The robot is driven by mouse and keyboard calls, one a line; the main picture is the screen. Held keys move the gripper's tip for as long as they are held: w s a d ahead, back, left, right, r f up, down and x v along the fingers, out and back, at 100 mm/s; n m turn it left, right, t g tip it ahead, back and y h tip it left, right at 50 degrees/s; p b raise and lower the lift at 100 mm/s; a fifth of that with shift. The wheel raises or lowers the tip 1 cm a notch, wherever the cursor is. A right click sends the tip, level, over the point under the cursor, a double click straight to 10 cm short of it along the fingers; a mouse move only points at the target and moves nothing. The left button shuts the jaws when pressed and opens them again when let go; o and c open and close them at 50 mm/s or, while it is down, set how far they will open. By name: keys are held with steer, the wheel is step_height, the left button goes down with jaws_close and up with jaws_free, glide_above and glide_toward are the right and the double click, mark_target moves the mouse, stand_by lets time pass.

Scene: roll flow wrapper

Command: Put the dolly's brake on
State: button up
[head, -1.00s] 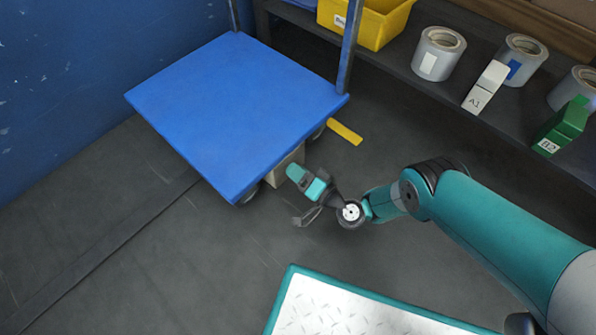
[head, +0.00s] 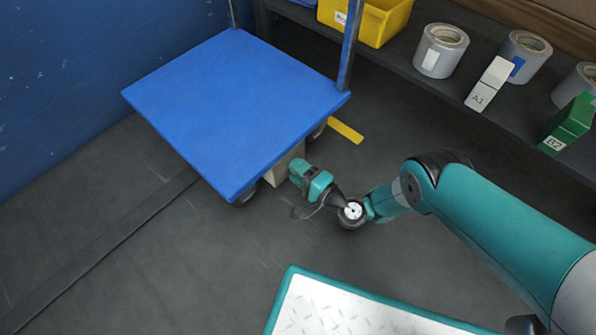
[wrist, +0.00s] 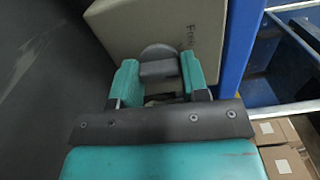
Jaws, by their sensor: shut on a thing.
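The dolly has a flat blue deck (head: 235,105) and stands by the wall at the upper left. Under its near edge is a beige box-like housing (head: 284,168), which fills the top of the wrist view (wrist: 160,25) with some dark lettering on it. A grey knob-like part with a rounded top (wrist: 158,62), likely the brake control, stands out from this housing. My gripper (head: 300,178) is low beside the dolly's near right edge. In the wrist view its teal fingers (wrist: 158,80) are shut on the grey part, one on each side. The part's lower end is hidden.
A dark shelf with a yellow bin (head: 365,22), several tape rolls (head: 440,50) and small boxes runs along the upper right. A yellow strip (head: 345,131) lies by the dolly's right corner. A teal-edged metal plate (head: 340,310) is in front.

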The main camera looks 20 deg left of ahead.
steer(key=m+b, duration=0.1)
steer(key=m, duration=0.3)
steer(key=shift+f+m+b, duration=0.1)
steer(key=shift+m+b, duration=0.2)
steer(key=shift+m, duration=0.1)
stand_by(0.5)
steer(key=o, duration=0.9)
steer(key=shift+d+r+p, duration=0.1)
steer(key=shift+r+p, duration=0.1)
steer(key=shift+p, duration=0.1)
steer(key=p+v, duration=1.6)
steer(key=v, duration=0.1)
